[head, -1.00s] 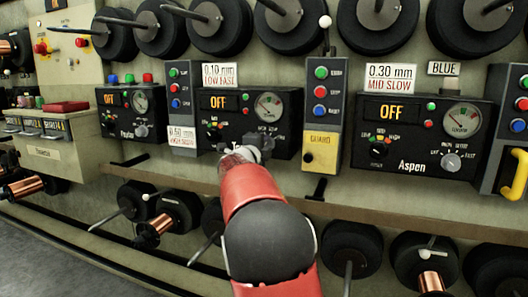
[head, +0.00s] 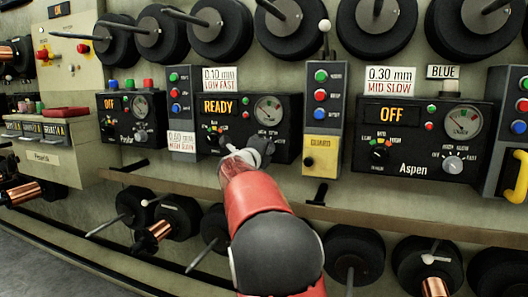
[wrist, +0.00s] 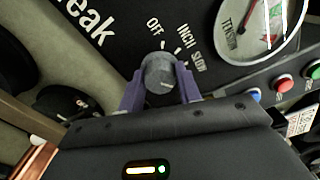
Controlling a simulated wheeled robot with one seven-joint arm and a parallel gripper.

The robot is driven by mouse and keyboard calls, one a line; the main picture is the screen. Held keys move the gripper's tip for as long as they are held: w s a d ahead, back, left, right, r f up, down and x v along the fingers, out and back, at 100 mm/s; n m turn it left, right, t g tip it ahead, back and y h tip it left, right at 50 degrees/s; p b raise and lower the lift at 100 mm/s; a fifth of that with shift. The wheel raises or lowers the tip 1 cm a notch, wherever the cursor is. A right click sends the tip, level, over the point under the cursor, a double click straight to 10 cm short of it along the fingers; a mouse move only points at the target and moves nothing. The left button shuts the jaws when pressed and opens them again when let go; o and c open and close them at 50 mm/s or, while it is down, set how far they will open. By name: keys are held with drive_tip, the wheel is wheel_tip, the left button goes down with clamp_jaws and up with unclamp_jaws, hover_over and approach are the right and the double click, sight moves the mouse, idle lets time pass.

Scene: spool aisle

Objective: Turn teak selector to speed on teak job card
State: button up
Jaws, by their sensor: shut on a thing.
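The teak panel (head: 284,140) is the black box in the middle of the head view. Its display (head: 219,106) reads READY. In the wrist view its name shows only in part, as "eak". The teak selector (wrist: 160,71) is a grey round knob with OFF, INCH and SLOW printed around it. My gripper (wrist: 160,85) is shut on this knob, one purple finger on each side. The knob's exact pointing is hard to tell. The job card (head: 219,79) above the panel reads 0.10 mm, LOW FAST. In the head view my arm hides the selector.
A second card (head: 181,140) to the left reads 0.60 mm, HIGH SLOW. The Aspen panel (head: 408,168) at right reads OFF. A yellow guard box (head: 320,156) and button strips flank the teak panel. A tension gauge (wrist: 255,25) is near the knob. Spools hang above and below.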

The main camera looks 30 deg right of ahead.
drive_tip(key=shift+f, duration=0.1)
drive_tip(key=o, duration=1)
drive_tip(key=v, duration=0.7)
drive_tip(key=shift+s+a+b, duration=0.2)
drive_tip(key=shift+a+b, duration=0.15)
